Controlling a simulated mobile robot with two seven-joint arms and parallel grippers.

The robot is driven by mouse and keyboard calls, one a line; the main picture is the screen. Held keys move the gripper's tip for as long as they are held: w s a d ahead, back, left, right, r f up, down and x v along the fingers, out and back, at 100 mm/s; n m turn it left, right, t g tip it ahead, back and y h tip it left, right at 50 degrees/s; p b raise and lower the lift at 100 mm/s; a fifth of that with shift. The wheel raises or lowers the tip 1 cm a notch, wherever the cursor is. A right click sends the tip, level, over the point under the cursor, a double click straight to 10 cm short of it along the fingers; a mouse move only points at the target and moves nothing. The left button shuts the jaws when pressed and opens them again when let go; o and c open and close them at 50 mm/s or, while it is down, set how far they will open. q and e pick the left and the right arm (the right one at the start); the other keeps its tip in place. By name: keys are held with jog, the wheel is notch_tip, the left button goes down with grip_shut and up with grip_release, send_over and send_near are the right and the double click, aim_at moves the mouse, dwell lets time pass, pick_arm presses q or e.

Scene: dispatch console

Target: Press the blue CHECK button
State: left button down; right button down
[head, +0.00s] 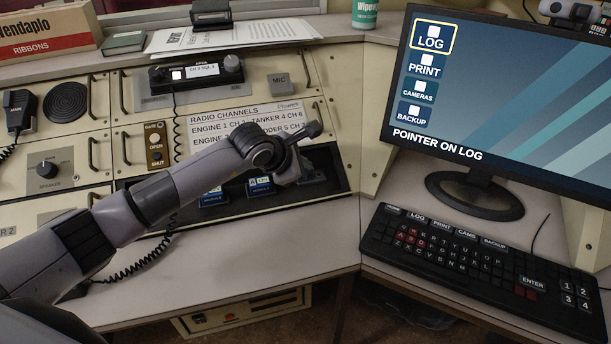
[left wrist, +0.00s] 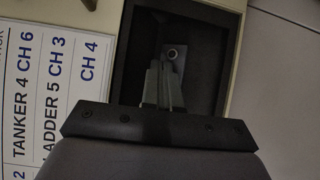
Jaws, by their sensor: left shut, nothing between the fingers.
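No button that I can read as CHECK shows. Two small blue-labelled blocks, a left one (head: 213,197) and a right one (head: 260,186), sit in a dark recessed tray (head: 335,182) on the console; their print is too small to read. My left gripper (head: 312,176) is over the right part of this tray, with its wrist hiding some of it. In the left wrist view its grey fingers (left wrist: 167,75) are shut and empty. They point at a grey plate with a small round part (left wrist: 174,53) inside the dark recess. I cannot tell if they touch it. My right gripper is not in view.
A monitor (head: 500,100) reading "POINTER ON LOG" and a black keyboard (head: 470,262) stand to the right. A GATE switch panel (head: 156,145) and coiled cord are at left. The front desk strip (head: 300,245) is clear.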

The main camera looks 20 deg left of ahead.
pick_arm(q)
jog(key=shift+f+b, duration=0.3)
dwell(0.5)
jog(key=shift+r+p, duration=0.3)
jog(key=shift+r, duration=0.5)
jog(key=shift+r, duration=0.1)
jog(key=shift+r+p, duration=1.5)
jog(key=shift+r, duration=1)
jog(key=shift+f, duration=0.1)
